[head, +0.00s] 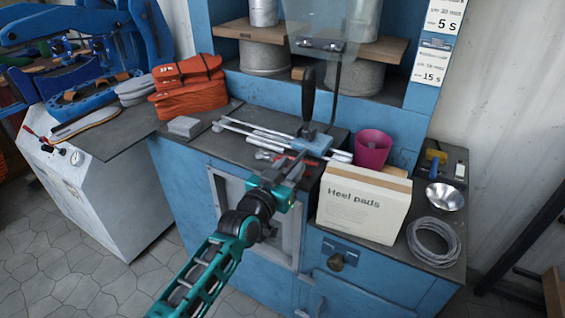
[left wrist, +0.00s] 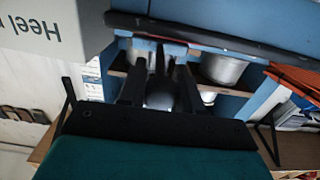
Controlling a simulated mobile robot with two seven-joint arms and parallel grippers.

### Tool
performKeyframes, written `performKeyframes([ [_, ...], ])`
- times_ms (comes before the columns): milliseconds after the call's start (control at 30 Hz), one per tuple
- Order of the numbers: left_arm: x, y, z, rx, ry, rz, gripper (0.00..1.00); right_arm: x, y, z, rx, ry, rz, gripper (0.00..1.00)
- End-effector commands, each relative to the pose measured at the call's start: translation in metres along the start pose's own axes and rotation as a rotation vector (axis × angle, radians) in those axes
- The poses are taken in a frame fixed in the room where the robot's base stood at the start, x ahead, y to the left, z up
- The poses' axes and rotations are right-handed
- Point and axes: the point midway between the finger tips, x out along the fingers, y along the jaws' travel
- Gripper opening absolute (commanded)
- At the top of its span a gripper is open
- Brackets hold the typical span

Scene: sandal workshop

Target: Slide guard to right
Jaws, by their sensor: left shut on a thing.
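The guard (head: 322,36) looks to be the clear panel with a dark strip along its lower edge, held up by a thin dark post at the back of the bench. A black lever handle (head: 308,95) stands upright left of the post, above a blue block (head: 312,146). My left gripper (head: 293,168) is in front of the blue block, near the bench's front edge. In the left wrist view its fingers (left wrist: 160,72) are on either side of a narrow dark thing that I cannot name for sure. My right gripper is out of view.
A Heel pads box (head: 362,207) stands close right of my left gripper, with a magenta cup (head: 373,148) behind it. Silver rods (head: 250,132) lie to the left. A metal bowl (head: 445,197) and a wire coil (head: 433,241) are at the right.

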Motion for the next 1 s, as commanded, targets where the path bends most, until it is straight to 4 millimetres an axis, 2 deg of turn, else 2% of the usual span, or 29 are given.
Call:
performKeyframes([
  [200, 0.0007, 0.0097, -0.0033, -0.002, 0.006, 0.002, 0.00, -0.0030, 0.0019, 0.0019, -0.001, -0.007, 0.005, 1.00],
  [633, 0.0008, 0.0110, -0.0032, -0.002, 0.007, 0.001, 0.00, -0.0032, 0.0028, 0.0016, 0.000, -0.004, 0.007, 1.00],
  [667, 0.0008, 0.0109, -0.0032, -0.002, 0.007, 0.001, 0.36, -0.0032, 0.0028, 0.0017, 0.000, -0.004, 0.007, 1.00],
  [900, 0.0005, 0.0103, -0.0018, -0.001, 0.004, 0.001, 0.57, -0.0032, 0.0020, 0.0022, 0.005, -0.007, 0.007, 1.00],
  [1000, 0.0003, 0.0101, -0.0013, -0.001, 0.003, 0.000, 0.57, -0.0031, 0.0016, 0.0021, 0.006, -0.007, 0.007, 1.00],
])
